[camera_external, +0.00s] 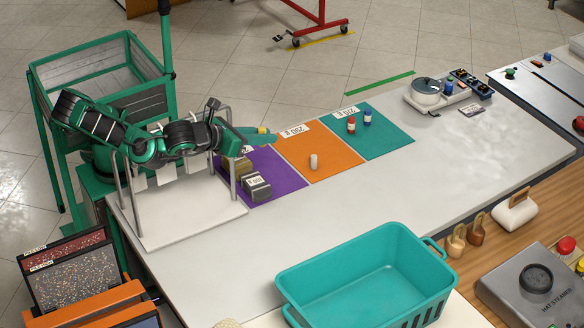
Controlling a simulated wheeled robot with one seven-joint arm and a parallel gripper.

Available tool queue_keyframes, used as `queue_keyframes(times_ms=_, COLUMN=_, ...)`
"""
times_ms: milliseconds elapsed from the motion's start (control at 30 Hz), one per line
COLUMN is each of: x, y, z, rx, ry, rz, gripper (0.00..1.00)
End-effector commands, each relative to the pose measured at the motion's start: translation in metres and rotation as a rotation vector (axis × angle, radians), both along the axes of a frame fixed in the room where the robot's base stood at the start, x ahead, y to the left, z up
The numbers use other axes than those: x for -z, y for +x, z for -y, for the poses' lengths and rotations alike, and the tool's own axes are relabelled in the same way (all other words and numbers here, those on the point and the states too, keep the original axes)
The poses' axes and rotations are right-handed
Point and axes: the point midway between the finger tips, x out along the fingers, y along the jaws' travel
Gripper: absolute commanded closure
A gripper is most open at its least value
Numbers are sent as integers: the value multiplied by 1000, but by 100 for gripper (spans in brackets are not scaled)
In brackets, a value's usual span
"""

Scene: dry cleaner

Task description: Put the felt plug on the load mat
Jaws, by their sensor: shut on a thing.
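My gripper (265,132) is above the purple mat (285,183), near its far edge, and close to the orange mat (330,170). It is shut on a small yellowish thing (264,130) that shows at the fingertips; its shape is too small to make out. I cannot tell whether it is the felt plug. A small white cylinder (313,161) stands upright on the orange mat. The mats bear white cards with upside-down print, so I cannot tell which one is the load mat.
Dark, labelled blocks (256,186) sit on the purple mat, below my arm. A red-topped bottle (351,125) and a blue one (367,118) stand on the teal mat (385,140). A teal basket (365,260) is at the front. The white table middle is clear.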

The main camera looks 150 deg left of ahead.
Motion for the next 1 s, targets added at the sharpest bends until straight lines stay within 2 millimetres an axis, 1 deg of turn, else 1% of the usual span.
queue_keyframes(times_ms=33, x=0, y=-6, z=-15, rx=-11, ry=-3, rz=0, gripper=100)
queue_keyframes(times_ms=167, x=1, y=-24, z=-56, rx=-31, ry=-4, rz=2, gripper=100)
queue_keyframes(times_ms=200, x=2, y=-32, z=-73, rx=-38, ry=-4, rz=2, gripper=100)
queue_keyframes(times_ms=267, x=3, y=-45, z=-98, rx=-50, ry=-5, rz=2, gripper=100)
queue_keyframes(times_ms=300, x=4, y=-54, z=-114, rx=-57, ry=-5, rz=2, gripper=100)
queue_keyframes(times_ms=467, x=7, y=-94, z=-177, rx=-81, ry=-4, rz=2, gripper=100)
queue_keyframes(times_ms=500, x=8, y=-105, z=-192, rx=-86, ry=-4, rz=2, gripper=100)
queue_keyframes(times_ms=567, x=10, y=-123, z=-214, rx=-94, ry=-4, rz=2, gripper=100)
queue_keyframes(times_ms=600, x=10, y=-135, z=-228, rx=-98, ry=-4, rz=4, gripper=100)
queue_keyframes(times_ms=667, x=12, y=-155, z=-249, rx=-105, ry=-4, rz=5, gripper=100)
queue_keyframes(times_ms=700, x=14, y=-168, z=-262, rx=-108, ry=-4, rz=4, gripper=100)
queue_keyframes(times_ms=767, x=15, y=-189, z=-281, rx=-113, ry=-3, rz=4, gripper=100)
queue_keyframes(times_ms=800, x=16, y=-203, z=-293, rx=-117, ry=-3, rz=5, gripper=100)
queue_keyframes(times_ms=867, x=17, y=-225, z=-310, rx=-122, ry=-2, rz=6, gripper=100)
queue_keyframes(times_ms=900, x=18, y=-240, z=-321, rx=-122, ry=-2, rz=6, gripper=100)
queue_keyframes(times_ms=967, x=19, y=-262, z=-336, rx=-126, ry=-2, rz=5, gripper=100)
queue_keyframes(times_ms=1000, x=19, y=-278, z=-345, rx=-127, ry=-1, rz=7, gripper=100)
